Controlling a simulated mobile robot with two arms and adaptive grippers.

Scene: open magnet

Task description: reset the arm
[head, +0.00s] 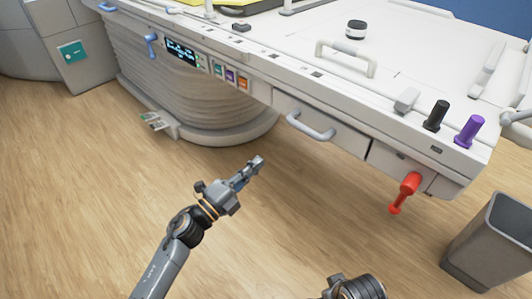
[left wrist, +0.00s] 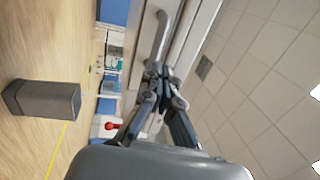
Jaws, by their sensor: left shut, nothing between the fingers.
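My left gripper (head: 256,164) reaches up from the bottom of the head view, over the bare wood floor in front of the white machine. Its fingers are shut and empty. The left wrist view shows the closed fingertips (left wrist: 162,72) close together, with a grey bar-like part behind them. In the head view the left gripper is apart from the machine's front edge. Part of my right arm (head: 358,287) shows at the bottom edge of the head view; its fingers are out of sight.
The white machine (head: 345,80) carries a grey front handle (head: 311,127), a red knob (head: 405,190), and black (head: 437,115) and purple (head: 469,131) knobs. A grey bin (head: 491,243) stands at right. A grey cabinet (head: 72,45) stands back left.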

